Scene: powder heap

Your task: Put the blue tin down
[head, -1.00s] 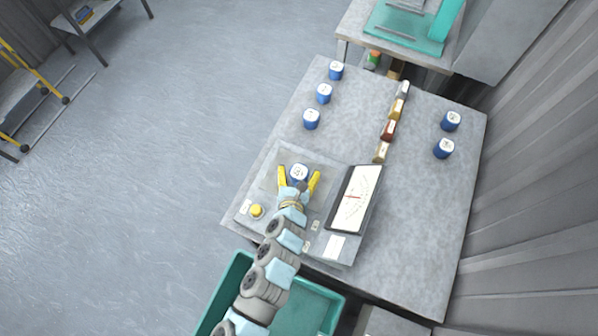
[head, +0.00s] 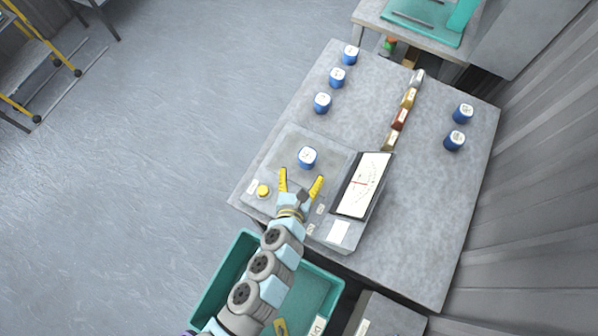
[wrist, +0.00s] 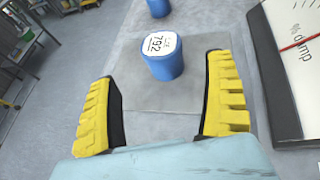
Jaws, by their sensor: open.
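A blue tin (head: 307,157) with a white lid stands upright on the plate of the scale (head: 279,158). In the wrist view the tin (wrist: 162,58) shows "792" on its lid and stands beyond the fingertips. My gripper (head: 302,179) has yellow fingers, is open and empty, and is on the near side of the tin, apart from it. The wrist view shows the two fingers (wrist: 165,97) spread wide with nothing between them. The scale's dial panel (head: 361,185) is to the right of my gripper.
Several other blue tins stand on the table (head: 424,220), three at the back left (head: 322,103) and two at the right (head: 455,140). A row of small coloured blocks (head: 400,119) runs along the middle. A yellow button (head: 263,191) is left of my gripper. A green bin (head: 232,262) is below the table's front edge.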

